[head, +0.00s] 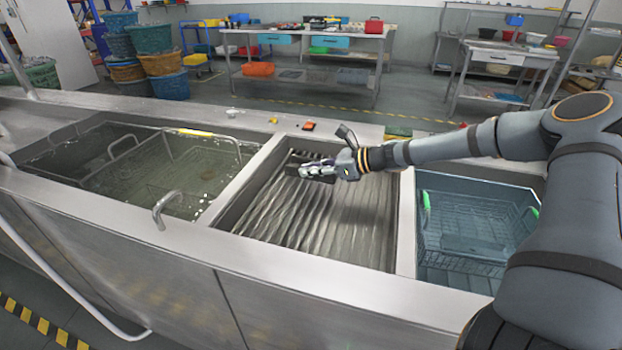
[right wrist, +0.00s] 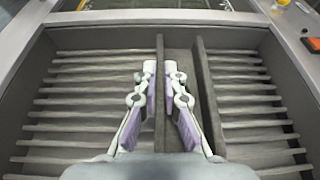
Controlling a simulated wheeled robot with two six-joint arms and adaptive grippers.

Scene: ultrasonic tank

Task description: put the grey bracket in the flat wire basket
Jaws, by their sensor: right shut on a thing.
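The grey bracket (right wrist: 205,95) has two upright walls in the right wrist view. My right gripper (right wrist: 160,85) is shut on its left wall, with one finger on each side. In the head view my right gripper (head: 318,170) is over the ribbed middle basin, and the dark bracket (head: 294,165) shows at its tip. I cannot tell whether the bracket touches the ribs. Wire baskets sit in the liquid of the left tank, one with a yellow handle (head: 196,132). Another wire basket (head: 470,225) with green handles stands in the right basin. My left gripper is not in view.
Metal rims (head: 240,190) divide the basins. A bent metal handle (head: 163,210) stands up at the left tank's front edge. Small orange (head: 308,126) and green (head: 398,132) items lie on the back ledge. The middle basin's front is clear.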

